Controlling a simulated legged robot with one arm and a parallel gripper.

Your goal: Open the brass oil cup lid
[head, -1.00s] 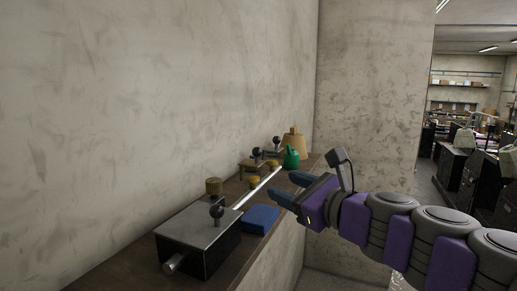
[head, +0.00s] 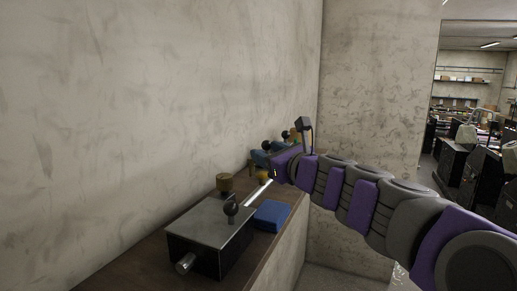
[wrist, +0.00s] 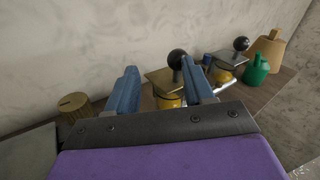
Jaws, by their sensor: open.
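In the wrist view, my gripper (wrist: 160,76) is open, with one blue finger on each side of a brass oil cup (wrist: 170,101). Its square brass lid (wrist: 160,80) lies between the fingers, with a black ball knob (wrist: 176,59) near the right finger. I cannot tell whether a finger touches the lid or knob. A second similar cup has a square lid (wrist: 228,58) and black knob (wrist: 241,43) further right. In the head view, my gripper (head: 267,160) is above the far part of the bench and hides much of the cups.
A green oil can (wrist: 258,70) and tan container (wrist: 266,48) stand at the far end by the wall.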

